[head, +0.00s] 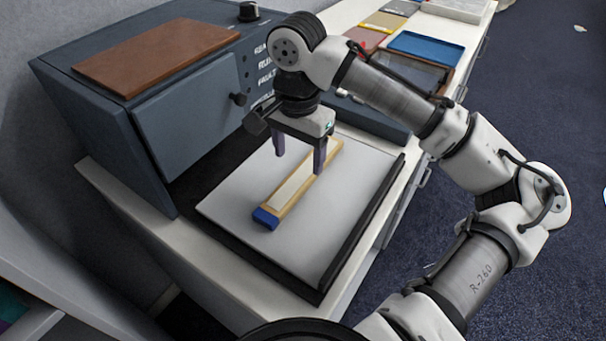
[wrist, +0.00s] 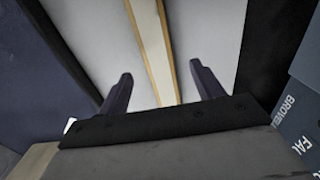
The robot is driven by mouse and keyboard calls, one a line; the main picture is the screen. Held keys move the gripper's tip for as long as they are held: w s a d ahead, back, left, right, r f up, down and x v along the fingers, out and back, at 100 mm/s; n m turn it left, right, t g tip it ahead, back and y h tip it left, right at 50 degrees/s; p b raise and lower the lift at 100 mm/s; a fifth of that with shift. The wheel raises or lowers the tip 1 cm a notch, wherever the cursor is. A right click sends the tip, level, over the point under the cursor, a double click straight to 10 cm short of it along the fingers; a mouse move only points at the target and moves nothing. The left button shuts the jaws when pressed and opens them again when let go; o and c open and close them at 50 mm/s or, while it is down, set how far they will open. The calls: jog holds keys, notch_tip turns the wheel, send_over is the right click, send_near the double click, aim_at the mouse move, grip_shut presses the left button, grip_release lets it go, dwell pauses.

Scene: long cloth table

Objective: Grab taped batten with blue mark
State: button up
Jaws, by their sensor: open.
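The taped batten (head: 293,190) is a long wooden strip with a pale tape band along its top and a blue mark at its near end. It lies on a white board (head: 235,195) in a black-edged tray. My gripper (head: 299,160) is open above the batten's far half, its fingers pointing down. In the wrist view the batten (wrist: 150,45) runs lengthwise between the two fingertips (wrist: 160,82). The gap between fingertips and batten is hard to judge. The blue mark is outside the wrist view.
A dark grey cabinet (head: 195,110) with a brown board (head: 155,55) on top stands close at the left. A blue tray (head: 426,47) and other flat pieces lie at the back. The tray has a raised black edge (head: 362,225) at the right. The white board is otherwise clear.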

aim_at(301, 176)
jog(key=f, duration=0.5)
jog(key=shift+d+f+p, duration=0.1)
jog(key=shift+d+p, duration=0.1)
jog(key=shift+p, duration=0.2)
jog(key=c, duration=1.2)
